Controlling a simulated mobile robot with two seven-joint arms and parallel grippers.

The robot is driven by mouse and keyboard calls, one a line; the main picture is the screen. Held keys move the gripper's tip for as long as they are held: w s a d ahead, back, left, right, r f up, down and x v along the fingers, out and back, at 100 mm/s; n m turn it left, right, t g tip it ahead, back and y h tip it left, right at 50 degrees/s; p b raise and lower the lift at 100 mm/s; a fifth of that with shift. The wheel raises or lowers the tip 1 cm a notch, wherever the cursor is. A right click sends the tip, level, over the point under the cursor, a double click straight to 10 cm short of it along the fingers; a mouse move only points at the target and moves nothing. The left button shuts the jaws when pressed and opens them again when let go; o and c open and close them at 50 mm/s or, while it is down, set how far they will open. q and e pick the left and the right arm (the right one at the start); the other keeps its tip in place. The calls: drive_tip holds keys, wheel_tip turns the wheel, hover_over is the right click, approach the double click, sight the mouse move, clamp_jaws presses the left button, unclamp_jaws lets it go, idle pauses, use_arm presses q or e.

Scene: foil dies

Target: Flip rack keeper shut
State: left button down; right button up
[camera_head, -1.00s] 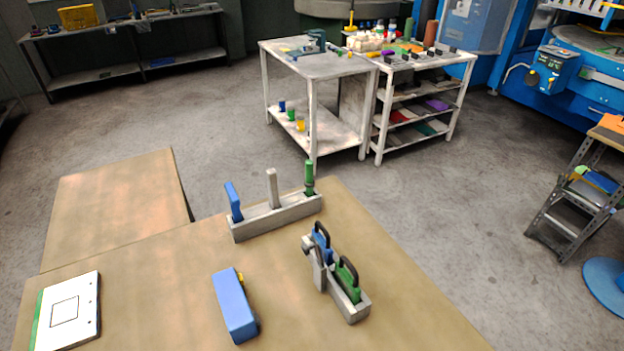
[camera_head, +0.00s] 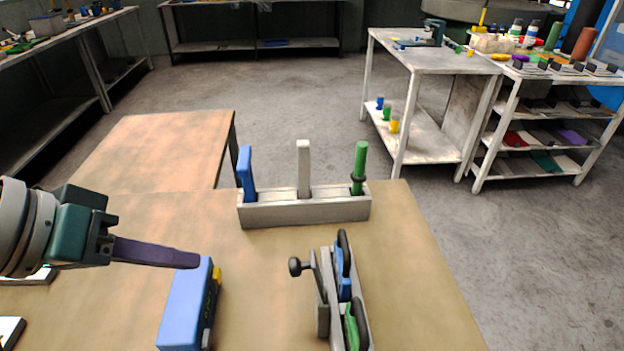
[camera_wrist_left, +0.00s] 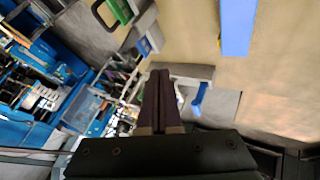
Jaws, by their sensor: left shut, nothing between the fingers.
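The grey rack (camera_head: 335,325) stands at the front right of the table and holds a blue die (camera_head: 343,288) and a green die (camera_head: 351,330), each with a black loop handle. Its keeper (camera_head: 318,285), a grey bar with a dark knob, stands along the rack's left side and is not lying across the dies. My left gripper (camera_head: 194,261) is shut and empty, left of the rack and apart from it, over the far end of a blue box (camera_head: 186,308). The left wrist view shows its closed fingers (camera_wrist_left: 158,82), with the rack (camera_wrist_left: 146,20) ahead. My right gripper is not in view.
Behind stands a longer grey holder (camera_head: 305,211) with blue, grey and green upright handles. The table (camera_head: 420,285) is clear right of the rack. White-topped carts (camera_head: 440,58) stand on the floor beyond.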

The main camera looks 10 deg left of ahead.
use_arm(q)
drive_tip(key=shift+s, duration=0.1)
drive_tip(key=w+d+f, duration=0.6)
drive_tip(key=d+f, duration=0.1)
drive_tip(key=shift+d, duration=0.4)
drive_tip(key=shift+r, duration=0.1)
